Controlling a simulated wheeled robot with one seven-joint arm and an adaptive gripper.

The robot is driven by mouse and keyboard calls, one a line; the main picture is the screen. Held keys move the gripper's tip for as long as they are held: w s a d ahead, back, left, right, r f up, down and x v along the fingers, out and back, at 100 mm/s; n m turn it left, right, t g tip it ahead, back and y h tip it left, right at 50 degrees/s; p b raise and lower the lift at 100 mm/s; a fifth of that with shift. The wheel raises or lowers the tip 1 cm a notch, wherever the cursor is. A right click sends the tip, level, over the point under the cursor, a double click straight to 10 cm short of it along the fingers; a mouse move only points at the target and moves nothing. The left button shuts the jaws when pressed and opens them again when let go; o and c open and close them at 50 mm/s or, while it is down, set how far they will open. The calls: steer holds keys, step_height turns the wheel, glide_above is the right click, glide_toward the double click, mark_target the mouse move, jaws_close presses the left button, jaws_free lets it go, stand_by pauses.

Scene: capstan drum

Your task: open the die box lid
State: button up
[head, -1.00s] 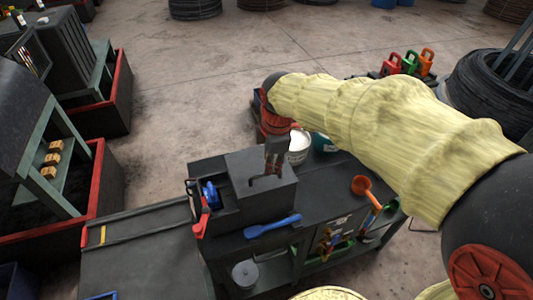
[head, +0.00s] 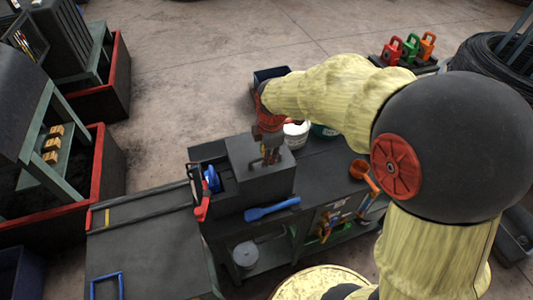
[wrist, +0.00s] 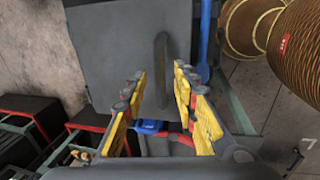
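The die box (head: 262,185) is a dark grey box on the workbench, with its flat lid lying shut on top. In the wrist view the lid (wrist: 105,45) is a wide grey plate with a dark bar handle (wrist: 162,62) standing near its right part. My gripper (head: 270,154) is right above the lid, pointing down. In the wrist view its yellow-padded fingers (wrist: 159,74) are spread apart, with the handle lined up between them. I cannot tell how deep the handle sits between the fingertips. In the head view the fingers partly hide the handle.
A blue reel (head: 212,179) and a red lever (head: 201,202) sit left of the box. A blue spoon-like tool (head: 272,208) lies in front. A white bucket (head: 296,135) stands behind, and an orange ladle (head: 362,172) is at right. The bench's right part is mostly clear.

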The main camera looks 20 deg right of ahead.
steer(key=shift+c, duration=0.2)
jaws_close()
stand_by(0.7)
